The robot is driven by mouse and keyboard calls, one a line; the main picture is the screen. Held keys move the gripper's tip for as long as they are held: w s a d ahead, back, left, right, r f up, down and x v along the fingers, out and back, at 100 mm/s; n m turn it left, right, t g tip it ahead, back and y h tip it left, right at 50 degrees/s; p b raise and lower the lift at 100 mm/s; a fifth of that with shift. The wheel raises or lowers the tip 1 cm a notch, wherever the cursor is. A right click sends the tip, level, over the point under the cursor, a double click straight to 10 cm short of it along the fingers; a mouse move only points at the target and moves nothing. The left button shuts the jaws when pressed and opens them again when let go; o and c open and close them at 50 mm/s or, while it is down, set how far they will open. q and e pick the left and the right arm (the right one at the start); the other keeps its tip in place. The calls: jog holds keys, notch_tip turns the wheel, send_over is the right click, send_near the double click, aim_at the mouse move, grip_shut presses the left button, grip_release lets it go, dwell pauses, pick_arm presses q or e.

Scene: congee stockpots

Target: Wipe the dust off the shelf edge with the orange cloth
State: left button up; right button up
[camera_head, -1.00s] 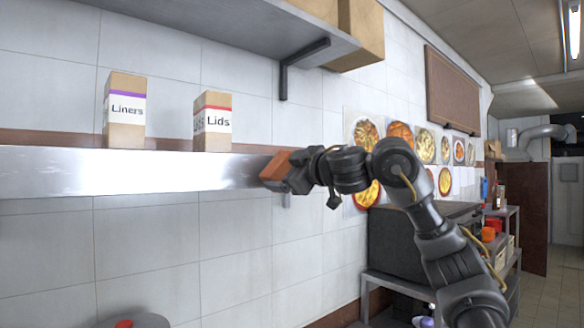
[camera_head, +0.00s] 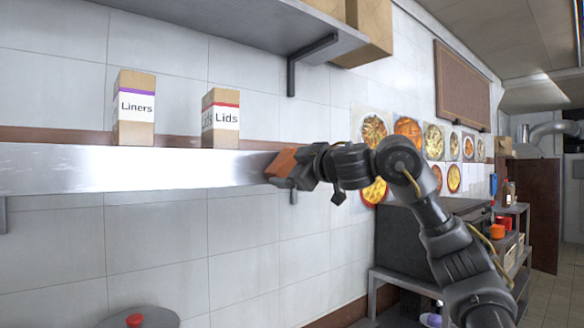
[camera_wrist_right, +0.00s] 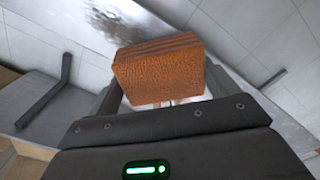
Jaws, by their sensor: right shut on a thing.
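The orange cloth (camera_head: 283,163) is a folded, block-like pad at the right end of the steel shelf edge (camera_head: 130,170). My right gripper (camera_head: 292,168) is shut on the cloth and holds it at the shelf's front face. In the right wrist view the cloth (camera_wrist_right: 160,72) sits between the fingers, with the shiny shelf face (camera_wrist_right: 95,25) beyond it. A dark, mottled smudge shows on that face. Whether the cloth touches the metal is hard to tell. My left gripper is not in view.
A Liners box (camera_head: 135,108) and a Lids box (camera_head: 220,118) stand on the shelf. An upper shelf (camera_head: 250,28) with a bracket (camera_head: 292,70) carries cardboard boxes (camera_head: 370,35). A red-knobbed lid (camera_head: 140,318) is below. Food pictures (camera_head: 408,130) hang at right.

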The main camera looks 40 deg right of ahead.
jog(key=shift+w, duration=0.8)
jog(key=shift+d, duration=0.1)
jog(key=shift+s+d, duration=0.2)
jog(key=shift+d, duration=1.65)
jog(key=shift+d, duration=0.1)
jog(key=shift+w+d, duration=0.1)
jog(key=shift+d, duration=1.65)
jog(key=d, duration=0.3)
jog(key=shift+d, duration=0.25)
